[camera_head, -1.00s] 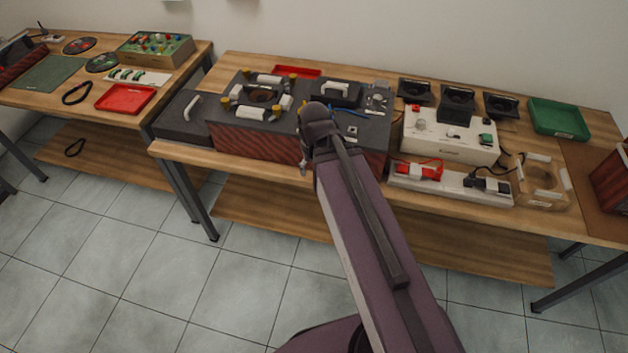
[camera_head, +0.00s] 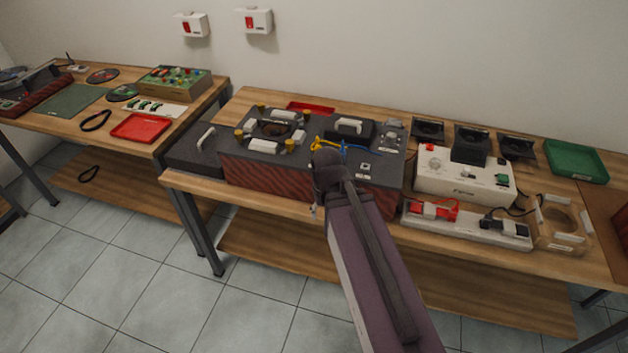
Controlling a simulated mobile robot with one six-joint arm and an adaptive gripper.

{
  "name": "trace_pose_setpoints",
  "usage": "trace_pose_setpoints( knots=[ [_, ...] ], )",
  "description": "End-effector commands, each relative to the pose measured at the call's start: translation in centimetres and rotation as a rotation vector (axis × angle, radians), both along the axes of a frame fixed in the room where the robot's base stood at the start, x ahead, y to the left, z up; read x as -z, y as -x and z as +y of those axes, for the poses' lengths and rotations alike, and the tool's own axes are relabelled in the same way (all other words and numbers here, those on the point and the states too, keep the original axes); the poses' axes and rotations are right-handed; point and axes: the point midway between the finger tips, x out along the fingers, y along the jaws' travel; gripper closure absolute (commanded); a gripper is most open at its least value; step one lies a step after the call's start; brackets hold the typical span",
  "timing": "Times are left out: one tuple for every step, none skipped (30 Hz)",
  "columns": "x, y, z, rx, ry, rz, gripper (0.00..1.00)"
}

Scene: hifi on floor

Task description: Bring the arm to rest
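My arm reaches up from the bottom of the head view, its purple link leading to a dark joint in front of the workbench. My gripper cannot be made out; the arm's far end is hidden behind this joint and link. Behind the joint stands a large hifi unit (camera_head: 265,170) with a dark top and reddish ribbed front, on the right bench (camera_head: 285,208). A blue and yellow cable (camera_head: 340,146) lies on its top, close to the arm joint in the picture. I cannot tell whether the arm touches anything.
A white device (camera_head: 462,178) and a power strip (camera_head: 465,227) stand right of the hifi unit. A green tray (camera_head: 576,162) is at the far right. A red tray (camera_head: 141,128) lies on the left bench. The tiled floor in front is clear.

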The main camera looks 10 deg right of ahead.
Motion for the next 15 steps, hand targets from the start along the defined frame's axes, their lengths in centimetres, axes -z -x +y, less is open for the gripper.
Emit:
trace_pose_setpoints(
  knots=[
    [-0.4, 0.0, 0.0, 0.0, 0.0, 0.001, 0.29],
    [-0.6, 0.1, 0.0, 0.0, 0.0, 0.001, 0.29],
    [-0.9, 0.1, 0.0, 0.0, 0.0, 0.002, 0.29],
    [-1.2, 0.1, 0.0, 0.0, 0.0, 0.003, 0.29],
    [-1.5, 0.2, 0.0, 0.0, 0.0, 0.004, 0.29],
    [-2.0, 0.2, 0.0, 0.0, 0.0, 0.005, 0.29],
    [-2.4, 0.3, 0.0, 0.0, 0.0, 0.006, 0.29],
    [-2.8, 0.3, 0.0, 0.0, 0.0, 0.007, 0.29],
    [-3.3, 0.4, 0.0, 0.0, 0.0, 0.009, 0.29],
    [-3.7, 0.5, 0.0, 0.0, 0.0, 0.01, 0.29],
    [-4.1, 0.5, 0.0, 0.0, 0.0, 0.012, 0.29],
    [-4.5, 0.6, 0.0, 0.0, 0.0, 0.014, 0.29],
    [-4.9, 0.7, 0.0, 0.0, 0.0, 0.015, 0.29],
    [-5.1, 0.7, 0.0, 0.0, 0.001, 0.016, 0.29],
    [-5.4, 0.8, 0.0, 0.0, 0.001, 0.018, 0.29]
  ],
)
